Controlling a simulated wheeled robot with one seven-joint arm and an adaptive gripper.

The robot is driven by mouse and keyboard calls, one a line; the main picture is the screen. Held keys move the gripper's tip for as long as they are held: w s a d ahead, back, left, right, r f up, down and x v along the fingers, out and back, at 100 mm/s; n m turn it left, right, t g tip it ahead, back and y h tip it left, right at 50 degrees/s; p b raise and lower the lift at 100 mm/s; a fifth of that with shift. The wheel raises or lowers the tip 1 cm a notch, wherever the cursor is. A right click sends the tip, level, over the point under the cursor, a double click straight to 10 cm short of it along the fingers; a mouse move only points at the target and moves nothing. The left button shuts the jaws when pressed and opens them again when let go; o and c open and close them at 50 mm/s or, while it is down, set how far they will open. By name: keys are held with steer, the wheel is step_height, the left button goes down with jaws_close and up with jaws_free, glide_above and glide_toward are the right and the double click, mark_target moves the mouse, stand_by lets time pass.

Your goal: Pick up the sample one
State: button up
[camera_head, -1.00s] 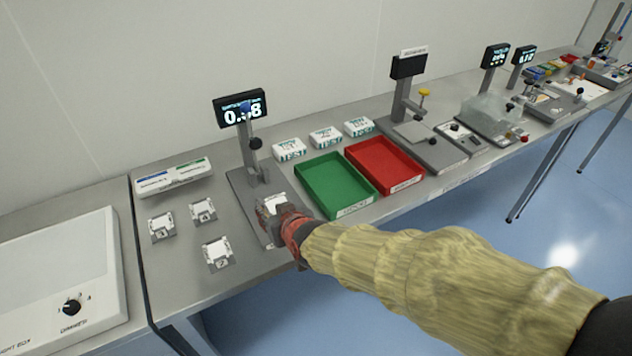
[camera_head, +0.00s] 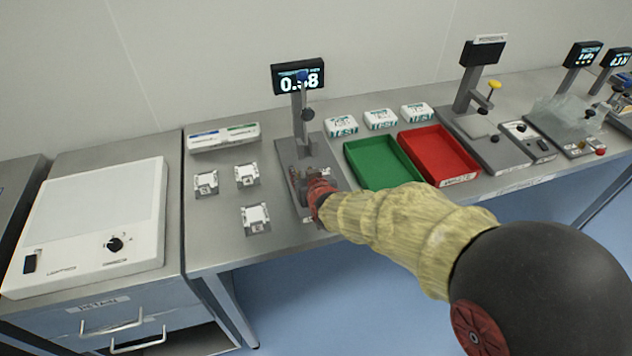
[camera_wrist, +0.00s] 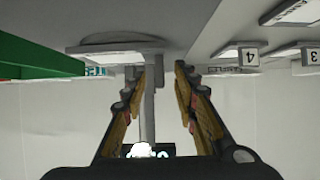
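Three white sample cards in grey holders lie on the bench left of a thickness gauge: one at left (camera_head: 206,184), one behind it (camera_head: 246,175) and one in front (camera_head: 256,219). Their numbers are too small to read in the head view. The wrist view shows labels 4 (camera_wrist: 248,56) and 3 (camera_wrist: 307,56). I see no label 1. My gripper (camera_head: 305,180) is over the gauge base (camera_head: 285,160) and hides much of it. In the wrist view my gripper (camera_wrist: 158,72) has its fingers apart, with no object visibly held. A pale flat piece (camera_wrist: 110,54) lies by the left fingertip.
The gauge's post and display (camera_head: 298,76) stand just behind my gripper. A green tray (camera_head: 382,163) and a red tray (camera_head: 440,155) are to the right, with white TEST blocks (camera_head: 380,119) behind. A light box (camera_head: 90,225) is at left.

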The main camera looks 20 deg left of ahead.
steer(key=c, duration=0.3)
steer(key=c, duration=0.4)
jaws_close()
